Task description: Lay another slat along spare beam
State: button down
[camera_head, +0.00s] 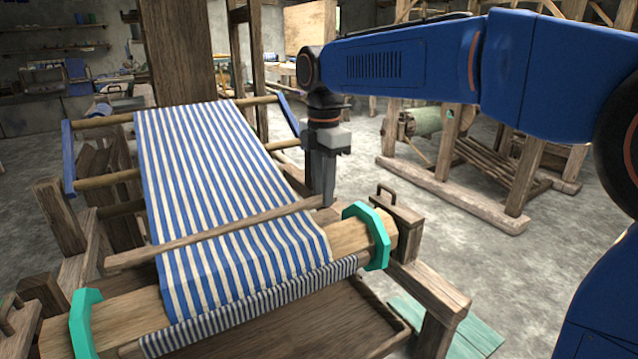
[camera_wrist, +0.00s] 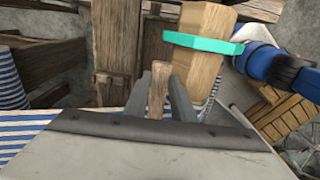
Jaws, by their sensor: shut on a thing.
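A long thin wooden slat (camera_head: 215,232) stretches across the blue-and-white striped cloth (camera_head: 195,160), just behind a thick wooden beam (camera_head: 130,317) with teal end rings. My gripper (camera_head: 322,203) points down at the slat's right end. It is shut on the slat, whose end shows between the two fingers in the wrist view (camera_wrist: 158,88). Whether the slat touches the cloth or hovers just above it, I cannot tell. The beam (camera_wrist: 205,62) with one teal ring is right of the fingers in the wrist view. Striped cloth covers the beam's middle.
A teal ring (camera_head: 372,235) and a wooden block with a handle (camera_head: 392,210) stand close to my gripper's right. A wooden tray (camera_head: 300,325) lies in front of the beam. Another wooden frame with a green roll (camera_head: 432,120) stands behind right, with open floor between.

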aim_at(341, 228)
jog(key=shift+s+d+f, duration=0.25)
jog(key=shift+s+d, duration=0.1)
jog(key=shift+s, duration=0.25)
jog(key=shift+s+d+f, duration=0.2)
jog(key=shift+s+d, duration=0.15)
jog(key=shift+s, duration=0.2)
jog(key=shift+s+d+f, duration=0.2)
jog(key=shift+s+d, duration=0.2)
jog(key=shift+s, duration=0.25)
jog(key=shift+s+d+f, duration=0.2)
jog(key=shift+s+d, duration=0.25)
jog(key=shift+s, duration=0.25)
jog(key=shift+s+d+f, duration=0.2)
jog(key=shift+s+d, duration=0.2)
jog(key=shift+s, duration=0.25)
jog(key=c, duration=1.4)
grip_release()
